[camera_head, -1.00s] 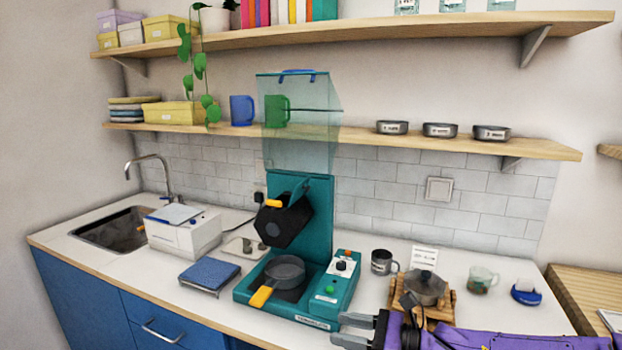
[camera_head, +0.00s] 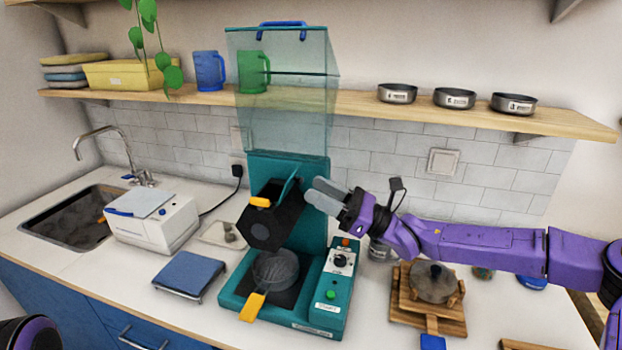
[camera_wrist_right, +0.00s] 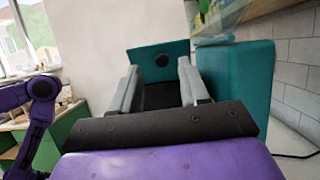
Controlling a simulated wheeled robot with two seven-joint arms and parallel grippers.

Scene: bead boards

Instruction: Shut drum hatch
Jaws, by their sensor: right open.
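The black many-sided drum (camera_head: 272,220) hangs tilted on the teal machine (camera_head: 318,170), with a yellow tab (camera_head: 260,202) on its left side. The teal hatch (camera_head: 291,184) stands up from the drum's upper edge, so it is open. In the right wrist view, the hatch (camera_wrist_right: 160,62) is a teal plate with a dark round spot, and the drum's dark body shows below it. My right gripper (camera_head: 316,194) is open and empty just right of the hatch; its fingers (camera_wrist_right: 158,85) point toward it. I cannot tell whether they touch.
A clear cover (camera_head: 285,115) is raised above the machine. A round pan (camera_head: 275,266) with a yellow handle sits below the drum. The control box (camera_head: 335,285) stands at right. A wooden stand (camera_head: 400,300) with a pot is farther right. A shelf (camera_head: 350,103) runs behind.

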